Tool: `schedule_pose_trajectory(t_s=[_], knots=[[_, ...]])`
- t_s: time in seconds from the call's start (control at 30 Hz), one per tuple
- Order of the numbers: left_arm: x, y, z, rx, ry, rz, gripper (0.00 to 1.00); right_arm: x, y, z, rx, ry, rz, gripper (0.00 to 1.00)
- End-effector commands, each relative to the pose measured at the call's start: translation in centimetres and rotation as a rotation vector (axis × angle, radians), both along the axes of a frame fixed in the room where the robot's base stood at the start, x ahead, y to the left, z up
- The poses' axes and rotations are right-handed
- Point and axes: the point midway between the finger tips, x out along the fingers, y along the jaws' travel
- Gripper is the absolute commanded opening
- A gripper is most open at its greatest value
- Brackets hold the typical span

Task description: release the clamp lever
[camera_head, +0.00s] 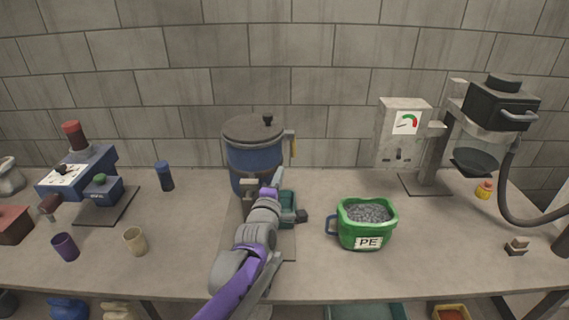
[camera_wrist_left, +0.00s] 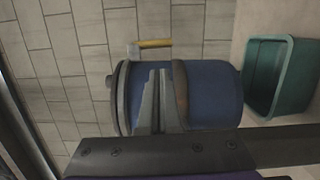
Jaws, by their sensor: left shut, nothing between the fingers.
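The clamp lever (camera_head: 293,146) has a yellow grip and sits at the right side of a blue drum (camera_head: 254,160) with a grey lid, hanging down from a pale bracket near the lid. In the left wrist view, which is turned sideways, the lever (camera_wrist_left: 155,44) stands out beside the drum (camera_wrist_left: 212,95). My left gripper (camera_head: 279,172) is in front of the drum, below and a little left of the lever, apart from it. Its fingers (camera_wrist_left: 155,100) are shut and empty and hide part of the drum. My right gripper is not in view.
A teal bin (camera_head: 287,200) stands at the drum's foot, partly behind my left arm; it also shows in the wrist view (camera_wrist_left: 283,75). A green jug (camera_head: 348,235) of grey pellets stands to the right. The bench between the jug and the grey gauge machine (camera_head: 392,140) is clear.

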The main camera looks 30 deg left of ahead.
Motion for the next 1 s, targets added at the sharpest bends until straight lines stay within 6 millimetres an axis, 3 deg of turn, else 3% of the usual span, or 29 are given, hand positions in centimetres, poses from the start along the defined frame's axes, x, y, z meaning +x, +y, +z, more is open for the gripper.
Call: schedule_pose_trajectory(t_s=[0.5, 0.7, 1.0], knots=[[7.7, 2.9, 0.2, 0.0, 0.0, 0.0, 0.0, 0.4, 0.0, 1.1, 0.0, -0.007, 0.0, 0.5], [8.8, 3.3, 0.1, 0.001, 0.001, 0.0, 0.0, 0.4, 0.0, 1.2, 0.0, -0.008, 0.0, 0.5], [8.9, 3.3, 0.1, 0.001, 0.001, 0.0, 0.0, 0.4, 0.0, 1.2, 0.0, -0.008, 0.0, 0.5]])
